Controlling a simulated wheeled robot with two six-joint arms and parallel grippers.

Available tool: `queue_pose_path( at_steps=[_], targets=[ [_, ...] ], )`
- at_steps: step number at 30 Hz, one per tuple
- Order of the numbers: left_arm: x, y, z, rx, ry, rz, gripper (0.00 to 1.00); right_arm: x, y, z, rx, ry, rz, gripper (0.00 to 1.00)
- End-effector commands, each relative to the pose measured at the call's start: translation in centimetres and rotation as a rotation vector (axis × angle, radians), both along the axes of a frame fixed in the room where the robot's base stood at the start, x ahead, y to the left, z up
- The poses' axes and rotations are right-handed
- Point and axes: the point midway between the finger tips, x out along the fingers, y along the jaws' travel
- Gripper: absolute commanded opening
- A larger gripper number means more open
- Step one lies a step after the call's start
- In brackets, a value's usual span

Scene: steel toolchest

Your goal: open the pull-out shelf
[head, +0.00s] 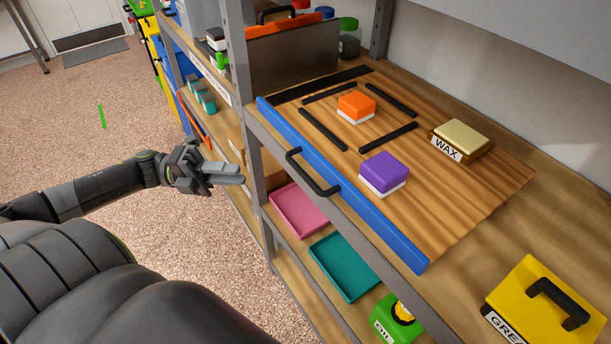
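The pull-out shelf is a wooden board (463,195) with a blue front strip (361,209) and a black bar handle (312,174). Its blue front lies along the front edge of the steel rack, at the middle level. My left gripper (242,174) is left of the handle, outside the rack post, and apart from the handle. Its grey fingers lie close together in this view, and the gap between them is unclear. It holds nothing that I can see. My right gripper is not in view.
An orange block (356,106) and a purple block (384,172) sit on the board, with a wax box (461,139) at its back right. A steel post (243,90) stands between my gripper and the handle. Pink (299,209) and teal (345,265) trays lie below.

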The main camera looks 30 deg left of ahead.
Motion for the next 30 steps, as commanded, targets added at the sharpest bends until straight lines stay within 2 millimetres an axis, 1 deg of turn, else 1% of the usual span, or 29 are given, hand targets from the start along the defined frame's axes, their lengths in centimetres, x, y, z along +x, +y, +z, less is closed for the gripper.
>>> queue_pose_path(
  at_steps=[1,9,13,18,24,30],
  targets=[
    [0.4,-1.0,0.4,-0.005,-0.006,-0.002,0.2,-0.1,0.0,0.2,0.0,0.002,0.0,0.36],
    [2.6,-6.4,1.2,-0.006,-0.007,0.002,0.2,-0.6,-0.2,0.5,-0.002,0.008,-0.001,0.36],
    [3.6,-8.8,1.6,-0.007,-0.007,0.002,0.2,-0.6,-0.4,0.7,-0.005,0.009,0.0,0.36],
    [4.6,-11.3,2.0,-0.007,-0.003,0.004,0.2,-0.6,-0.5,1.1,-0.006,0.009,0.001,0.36],
    [5.4,-13.2,2.1,-0.004,-0.002,0.004,0.2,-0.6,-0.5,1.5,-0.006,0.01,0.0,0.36],
    [5.7,-13.9,2.2,-0.003,0.001,0.004,0.2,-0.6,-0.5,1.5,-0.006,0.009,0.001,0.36]
  ],
)
